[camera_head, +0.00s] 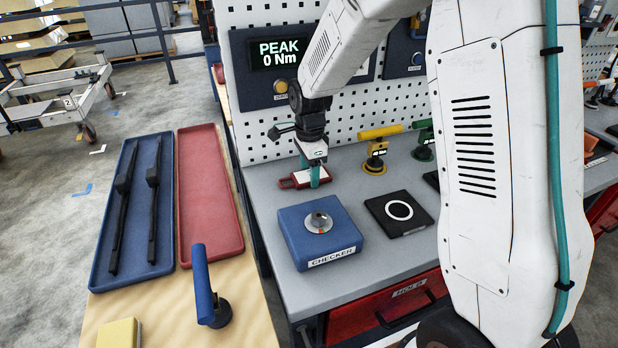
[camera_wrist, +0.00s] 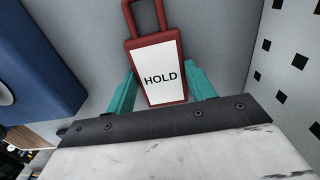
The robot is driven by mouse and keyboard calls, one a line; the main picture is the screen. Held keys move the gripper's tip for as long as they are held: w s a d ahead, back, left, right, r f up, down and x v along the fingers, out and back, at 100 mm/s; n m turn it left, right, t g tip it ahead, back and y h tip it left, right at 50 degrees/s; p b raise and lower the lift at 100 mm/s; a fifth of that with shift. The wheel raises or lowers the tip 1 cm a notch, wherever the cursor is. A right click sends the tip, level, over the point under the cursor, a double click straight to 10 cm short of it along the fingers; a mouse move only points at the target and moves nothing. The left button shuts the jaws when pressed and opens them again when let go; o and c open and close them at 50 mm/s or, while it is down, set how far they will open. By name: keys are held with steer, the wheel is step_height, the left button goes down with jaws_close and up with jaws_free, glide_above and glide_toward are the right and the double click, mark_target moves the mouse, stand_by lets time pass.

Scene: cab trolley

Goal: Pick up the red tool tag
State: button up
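The red tool tag (camera_head: 288,183) is at the back left of the grey bench, at or very close to the bench top. In the wrist view the tag (camera_wrist: 158,70) shows a white face reading HOLD and a red loop at its far end. My gripper (camera_head: 316,176) is low over the bench at the tag. In the wrist view its teal fingers (camera_wrist: 160,80) stand apart, one on each side of the tag, with their tips close to its edges. I cannot tell whether they press on it.
A blue checker box (camera_head: 319,232) with a knob stands just in front of the tag. A black pad with a white ring (camera_head: 398,213) is to its right, and a yellow-handled tool (camera_head: 377,150) behind. A pegboard (camera_head: 262,140) rises close behind the bench.

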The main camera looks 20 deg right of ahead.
mark_target(309, 175)
step_height(309, 175, up, 10)
stand_by(0.7)
stand_by(0.5)
